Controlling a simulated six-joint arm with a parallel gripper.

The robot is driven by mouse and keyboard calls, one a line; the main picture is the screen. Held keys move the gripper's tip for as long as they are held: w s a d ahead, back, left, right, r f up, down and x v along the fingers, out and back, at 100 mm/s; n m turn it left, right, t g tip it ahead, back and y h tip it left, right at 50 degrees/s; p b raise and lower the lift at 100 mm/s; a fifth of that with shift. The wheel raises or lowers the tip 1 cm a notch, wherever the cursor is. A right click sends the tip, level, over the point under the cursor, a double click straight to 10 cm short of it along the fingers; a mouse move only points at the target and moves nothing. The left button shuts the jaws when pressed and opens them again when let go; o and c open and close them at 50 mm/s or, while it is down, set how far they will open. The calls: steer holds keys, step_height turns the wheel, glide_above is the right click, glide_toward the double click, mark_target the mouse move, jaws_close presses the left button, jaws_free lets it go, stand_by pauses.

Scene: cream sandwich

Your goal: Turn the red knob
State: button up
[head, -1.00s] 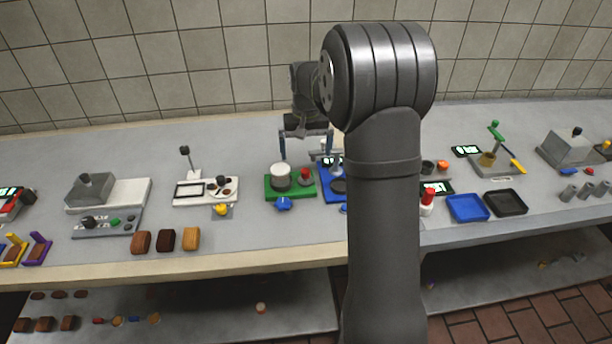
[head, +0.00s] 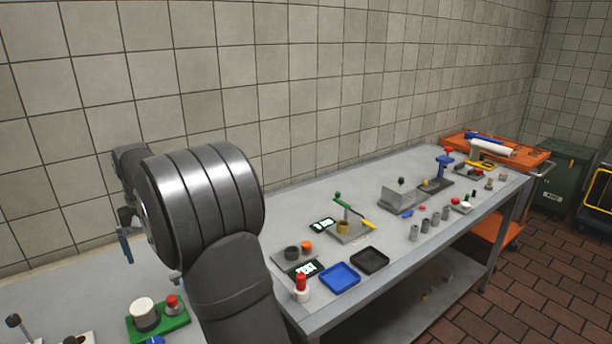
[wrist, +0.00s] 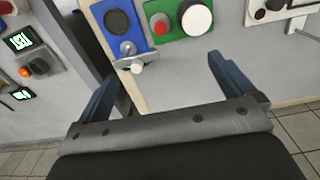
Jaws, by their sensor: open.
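A red knob (head: 172,302) stands on a green base (head: 178,322) beside a white round cylinder (head: 143,313), at the lower left of the head view. In the wrist view the same red knob (wrist: 160,25) is at the top centre on the green base (wrist: 176,46), left of the white disc (wrist: 197,20). My gripper (wrist: 163,70) is open and empty, its blue fingers apart below these parts in the picture. It touches nothing that I can see. In the head view my arm hides most of the gripper.
A blue base (wrist: 128,22) with a dark round part and a white-tipped lever (wrist: 137,67) adjoins the green one. A red-topped white piece (head: 301,287), a blue tray (head: 340,278) and a black tray (head: 370,260) stand on the right counter. A dark gap separates the counters.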

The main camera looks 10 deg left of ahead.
mark_target(171, 298)
steer(key=c, duration=1)
steer(key=f+n, duration=0.5)
steer(key=n, duration=0.2)
steer(key=f+n, duration=0.6)
steer(key=n, duration=0.1)
steer(key=f+n, duration=0.5)
steer(key=n, duration=0.2)
steer(key=shift+s+d+f, duration=0.1)
steer(key=shift+s+f, duration=0.1)
steer(key=shift+c, duration=0.2)
steer(key=shift+c, duration=0.3)
steer(key=c, duration=0.9)
